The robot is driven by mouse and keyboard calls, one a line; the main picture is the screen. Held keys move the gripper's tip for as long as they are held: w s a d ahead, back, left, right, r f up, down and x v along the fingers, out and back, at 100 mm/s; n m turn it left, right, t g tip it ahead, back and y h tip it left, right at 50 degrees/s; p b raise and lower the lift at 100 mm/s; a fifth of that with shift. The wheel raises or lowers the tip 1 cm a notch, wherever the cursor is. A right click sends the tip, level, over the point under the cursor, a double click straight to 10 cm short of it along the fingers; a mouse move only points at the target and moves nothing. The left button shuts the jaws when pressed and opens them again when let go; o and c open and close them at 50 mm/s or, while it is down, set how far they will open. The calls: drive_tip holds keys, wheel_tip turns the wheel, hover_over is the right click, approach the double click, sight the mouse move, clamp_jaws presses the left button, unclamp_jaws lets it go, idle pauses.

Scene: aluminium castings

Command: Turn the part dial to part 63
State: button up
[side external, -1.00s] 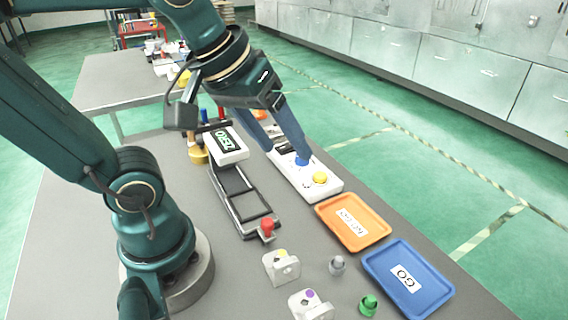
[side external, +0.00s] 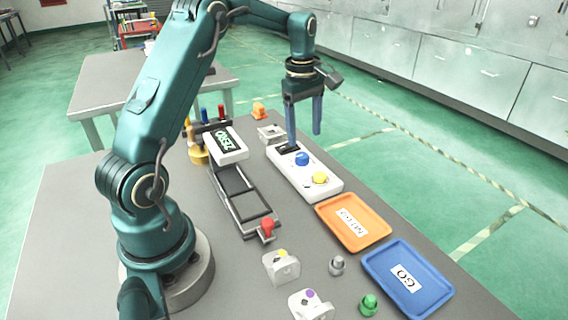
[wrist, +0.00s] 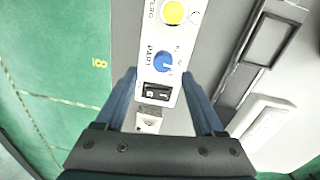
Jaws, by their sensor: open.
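The part dial is a blue knob (side external: 302,159) on a white control box (side external: 331,188). In the wrist view the blue knob (wrist: 163,61) has the label PART beside it. A small dark display (wrist: 157,91) sits beside the knob; its digits are too small to read surely. My gripper (side external: 304,140) is open and empty, pointing down above the display end of the box. In the wrist view its fingers (wrist: 160,76) lie to either side of the box, with the knob just beyond the tips. A yellow button (side external: 320,178) is on the same box.
An orange tray (side external: 353,222) and a blue GO tray (side external: 408,278) lie in front. A gauge with a ZERO screen (side external: 226,145) and a rail frame stand left. Castings (side external: 281,266), a grey plug (side external: 337,265) and a green plug (side external: 369,304) are near the front.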

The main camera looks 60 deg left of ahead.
sight(302, 154)
drive_tip(key=shift+s+a+f, duration=0.15)
drive_tip(key=shift+f, duration=0.3)
drive_tip(key=shift+s+a+f, duration=0.1)
drive_tip(key=shift+f, duration=0.3)
drive_tip(key=shift+w+f, duration=0.15)
drive_tip(key=shift+f, duration=1.9)
drive_tip(key=shift+c, duration=0.3)
clamp_jaws()
